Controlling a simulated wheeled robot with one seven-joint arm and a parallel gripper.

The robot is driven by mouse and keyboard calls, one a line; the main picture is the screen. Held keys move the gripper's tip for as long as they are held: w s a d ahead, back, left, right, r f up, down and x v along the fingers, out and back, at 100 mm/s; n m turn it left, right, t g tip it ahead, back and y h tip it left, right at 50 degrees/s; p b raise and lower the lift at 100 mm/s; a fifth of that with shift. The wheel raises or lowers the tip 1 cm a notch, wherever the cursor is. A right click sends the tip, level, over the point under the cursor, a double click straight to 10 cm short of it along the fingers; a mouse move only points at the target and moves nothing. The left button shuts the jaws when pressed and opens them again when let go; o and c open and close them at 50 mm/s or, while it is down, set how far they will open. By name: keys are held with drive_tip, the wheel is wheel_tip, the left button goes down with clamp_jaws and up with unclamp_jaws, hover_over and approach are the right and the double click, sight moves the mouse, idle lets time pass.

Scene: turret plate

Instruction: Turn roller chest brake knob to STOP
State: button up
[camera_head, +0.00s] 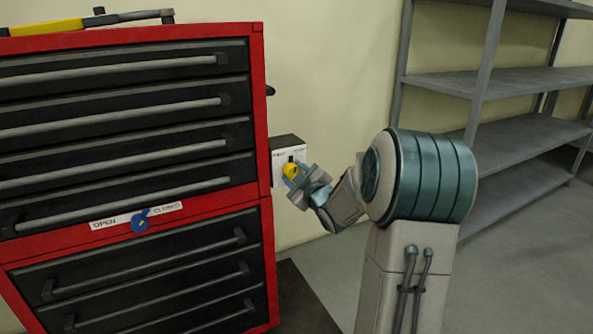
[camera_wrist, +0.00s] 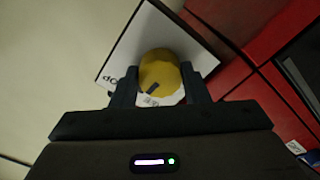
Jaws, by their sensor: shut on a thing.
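The brake knob (camera_head: 291,169) is yellow and sits on a white-faced plate (camera_head: 288,153) with a dark box behind it, at the right side of the red roller chest (camera_head: 262,120). In the wrist view the knob (camera_wrist: 160,74) shows a dark pointer mark near its lower edge. Printed letters ending in "OP" show on the plate's left part; other lettering below the knob is partly hidden. My gripper (camera_head: 297,180) is shut on the knob, with one finger on each side of it in the wrist view (camera_wrist: 158,85).
The chest has black drawers with long handles and a blue knob (camera_head: 139,220) on an OPEN/CLOSED label. A yellow-and-black tool (camera_head: 60,26) lies on top. Grey shelving (camera_head: 500,82) stands at right. A dark mat (camera_head: 303,300) lies on the floor below.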

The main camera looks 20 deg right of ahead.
drive_tip(key=m+p, duration=0.1)
drive_tip(key=m, duration=0.1)
drive_tip(key=r+m+p, duration=0.1)
drive_tip(key=m, duration=0.1)
drive_tip(key=shift+m, duration=0.3)
drive_tip(key=shift+w+f+m+p, duration=0.1)
drive_tip(key=shift+m+p, duration=0.7)
drive_tip(key=shift+m, duration=1)
drive_tip(key=o, duration=1)
drive_tip(key=shift+f, duration=0.2)
drive_tip(key=s, duration=0.4)
drive_tip(key=s+p, duration=0.1)
drive_tip(key=s, duration=0.4)
drive_tip(key=s+p, duration=0.1)
drive_tip(key=s, duration=0.4)
drive_tip(key=shift+d, duration=0.25)
drive_tip(key=shift+r, duration=0.15)
